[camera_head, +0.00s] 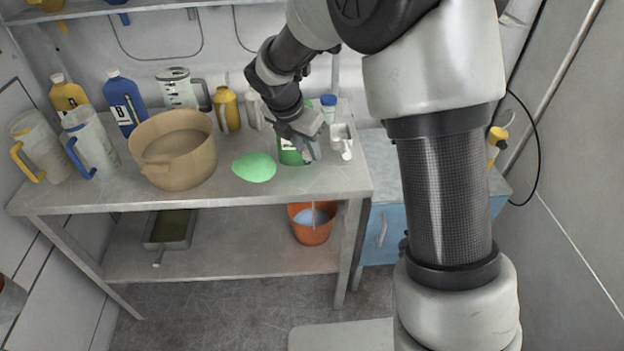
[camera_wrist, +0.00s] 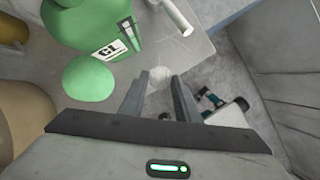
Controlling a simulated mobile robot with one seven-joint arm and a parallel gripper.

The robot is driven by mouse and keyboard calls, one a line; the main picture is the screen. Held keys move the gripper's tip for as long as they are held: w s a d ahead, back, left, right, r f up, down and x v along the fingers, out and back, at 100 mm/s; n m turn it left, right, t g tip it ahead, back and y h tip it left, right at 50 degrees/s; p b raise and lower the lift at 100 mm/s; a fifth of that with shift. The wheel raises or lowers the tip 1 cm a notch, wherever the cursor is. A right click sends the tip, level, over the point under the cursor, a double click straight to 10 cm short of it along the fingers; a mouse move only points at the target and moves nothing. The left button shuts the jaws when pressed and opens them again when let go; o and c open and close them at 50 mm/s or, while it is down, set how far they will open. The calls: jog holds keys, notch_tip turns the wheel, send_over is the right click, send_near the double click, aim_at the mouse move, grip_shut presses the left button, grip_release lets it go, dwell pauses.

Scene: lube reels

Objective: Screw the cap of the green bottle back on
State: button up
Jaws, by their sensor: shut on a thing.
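The green bottle (camera_head: 287,152) stands on the metal bench, partly hidden behind my gripper. In the wrist view the green bottle (camera_wrist: 98,28) with its white CL label fills the upper left, and its top runs out of frame. My gripper (camera_head: 312,152) is at the bottle's right front in the head view. In the wrist view my gripper (camera_wrist: 158,80) has its fingers around a small, pale, blurred thing (camera_wrist: 158,77), which looks like the cap. The fingers are beside the bottle, apart from its body. The bottle's mouth is hidden.
A green rounded thing (camera_head: 254,167) lies left of the bottle, and a tan tub (camera_head: 177,165) stands farther left. A white measuring cup (camera_head: 342,143) is close on the right. Several bottles and jugs line the back. An orange bucket (camera_head: 312,230) is on the lower shelf.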

jog(key=w+a+r+n+p, duration=0.1)
jog(key=w+r+p, duration=0.2)
jog(key=r, duration=0.6)
jog(key=w+a+r+n+p, duration=0.1)
jog(key=w+r+p, duration=0.3)
jog(key=w+r, duration=0.4)
jog(key=shift+w+a+r+y, duration=0.3)
jog(key=shift+a+r, duration=0.25)
jog(key=shift+r, duration=0.05)
jog(key=shift+f, duration=0.2)
jog(key=shift+f+b, duration=0.75)
jog(key=shift+f, duration=1.95)
jog(key=shift+p, duration=0.8)
jog(key=shift+f, duration=0.55)
